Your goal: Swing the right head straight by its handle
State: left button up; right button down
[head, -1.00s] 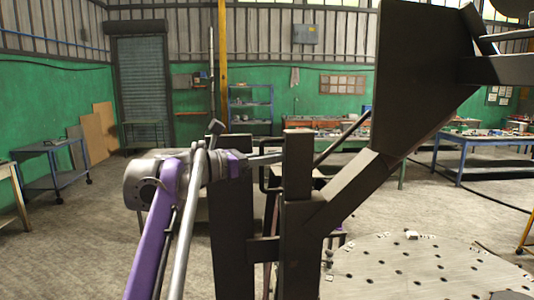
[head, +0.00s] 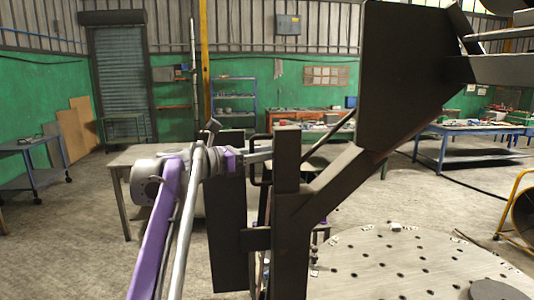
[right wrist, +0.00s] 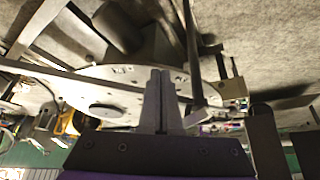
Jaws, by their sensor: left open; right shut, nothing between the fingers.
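A dark steel frame (head: 288,215) with upright posts and a slanting brace stands in the middle of the head view. A large dark plate (head: 405,75) rises at its upper right. I cannot tell for sure which part is the right head. A thin dark bar shaped like a handle (head: 254,180) shows between the posts. My left gripper (head: 262,156) is open beside this bar, partly hidden by the frame; I cannot tell whether it touches. My right gripper (right wrist: 161,75) is shut and empty in the right wrist view, with a dark rod (right wrist: 193,60) just right of its fingertips.
A round pale table with holes (head: 385,262) lies at the lower right; it also shows behind the right fingers (right wrist: 85,72). Workbenches (head: 470,130) and a blue shelf (head: 235,98) stand farther back. A yellow-framed round thing (head: 520,195) is at the right edge.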

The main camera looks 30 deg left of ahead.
pick_arm(q)
jog(key=b+v, duration=0.1)
jog(key=v, duration=1)
pick_arm(e)
jog(key=shift+s+f, duration=0.4)
jog(key=shift+f, duration=0.3)
